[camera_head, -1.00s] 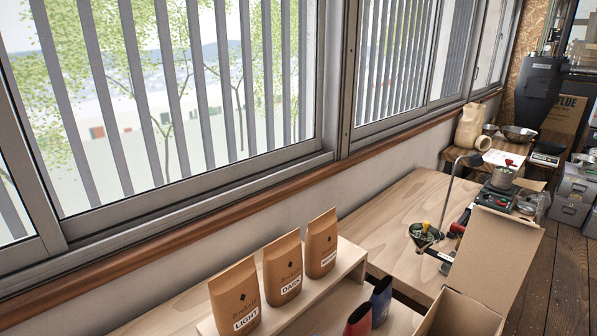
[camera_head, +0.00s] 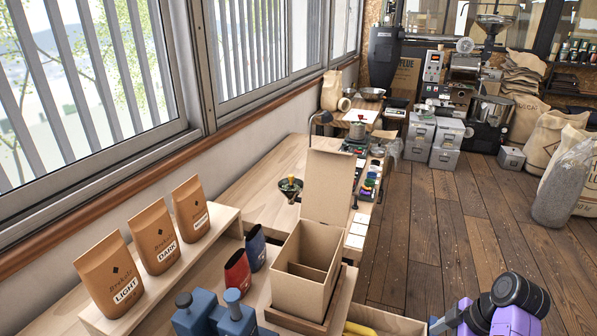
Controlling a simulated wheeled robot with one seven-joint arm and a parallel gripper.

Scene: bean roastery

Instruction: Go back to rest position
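The purple and black part at the lower right of the head view looks like a piece of my arm. It is over the floor, just right of the table's front edge, and the bottom of the picture cuts it off. My gripper does not show, so I cannot see its fingers or whether it holds anything.
An open cardboard box (camera_head: 294,288) stands on the wooden table (camera_head: 243,186). Kraft bags, one labelled DARK (camera_head: 158,236), stand on a shelf (camera_head: 221,216) at left. Red (camera_head: 237,273) and blue (camera_head: 256,248) pouches sit between. Blue knobbed objects (camera_head: 212,318) are nearest. Wooden floor (camera_head: 430,220) is open at right.

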